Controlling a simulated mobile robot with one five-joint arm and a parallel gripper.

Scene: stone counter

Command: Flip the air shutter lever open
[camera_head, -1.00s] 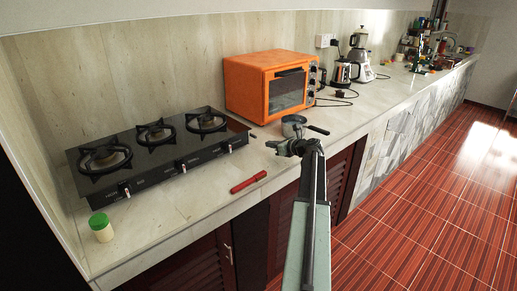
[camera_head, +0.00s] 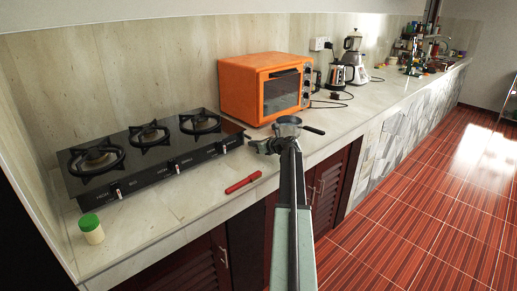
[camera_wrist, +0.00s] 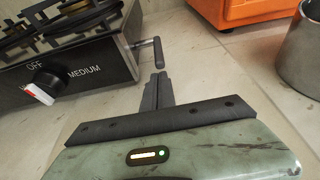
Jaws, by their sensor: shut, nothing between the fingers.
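The black three-burner stove (camera_head: 145,160) stands on the counter at left. A small grey lever (camera_wrist: 157,52) sticks out from the right end of its front panel in the wrist view, standing roughly upright. A knob (camera_wrist: 47,84) with a white and red handle sits left of it, beside the printed words OFF and MEDIUM. My gripper (camera_wrist: 158,80) is shut and empty, its fingertips just below the lever in the wrist view. Whether they touch it I cannot tell. In the head view my gripper (camera_head: 256,145) is close to the stove's right front corner.
An orange oven (camera_head: 265,88) stands behind my gripper. A metal cup-like pan with a dark handle (camera_head: 289,124) is right of it, and its side shows in the wrist view (camera_wrist: 302,55). A red tool (camera_head: 243,183) and a green-lidded jar (camera_head: 91,229) lie nearer the counter's front.

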